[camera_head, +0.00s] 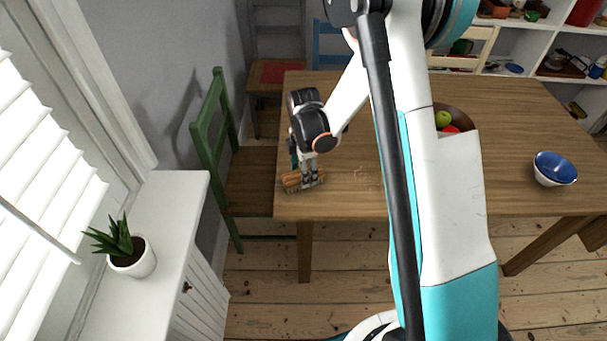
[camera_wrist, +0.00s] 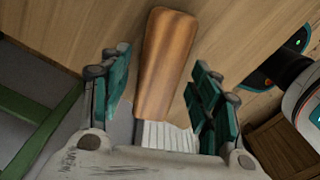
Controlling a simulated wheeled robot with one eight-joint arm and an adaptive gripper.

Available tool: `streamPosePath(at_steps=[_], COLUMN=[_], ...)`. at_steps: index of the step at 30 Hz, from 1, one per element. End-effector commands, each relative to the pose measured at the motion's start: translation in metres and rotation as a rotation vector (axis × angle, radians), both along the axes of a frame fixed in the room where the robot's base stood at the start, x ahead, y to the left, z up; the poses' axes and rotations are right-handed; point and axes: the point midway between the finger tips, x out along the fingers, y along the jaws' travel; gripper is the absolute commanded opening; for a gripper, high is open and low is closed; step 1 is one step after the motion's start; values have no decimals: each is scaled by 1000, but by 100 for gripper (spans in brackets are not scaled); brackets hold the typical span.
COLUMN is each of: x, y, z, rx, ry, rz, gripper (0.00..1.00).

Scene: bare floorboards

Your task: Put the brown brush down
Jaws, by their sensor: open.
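The brown brush (camera_head: 292,182) lies at the left front corner of the wooden table (camera_head: 340,203). In the wrist view the brush (camera_wrist: 167,62) shows its brown wooden body, with pale bristles at its lower end between my fingers. My gripper (camera_head: 309,178) is right at the brush, pointing down. In the wrist view my gripper (camera_wrist: 160,85) is open, with its teal finger pads on either side of the brush and gaps between pads and wood. Whether the bristles touch the tabletop is hidden.
A blue bowl (camera_head: 555,168) stands at the table's right. A bowl of fruit (camera_head: 455,115) is partly hidden behind my arm. A green chair (camera_head: 208,135) stands at the table's left edge. A potted plant (camera_head: 132,256) sits on a white cabinet. The table's middle is mostly clear.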

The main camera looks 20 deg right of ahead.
Motion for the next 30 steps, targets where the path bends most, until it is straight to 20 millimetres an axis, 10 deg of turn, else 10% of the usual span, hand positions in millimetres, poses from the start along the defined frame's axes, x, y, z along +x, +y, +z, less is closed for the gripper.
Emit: streamPosePath(at_steps=[9,19,30], x=[0,-3,-47], y=[0,0,0], z=[67,97,194], rx=[0,0,36], ry=[0,-12,-162], rz=[0,-31,-433], gripper=[57,57,57])
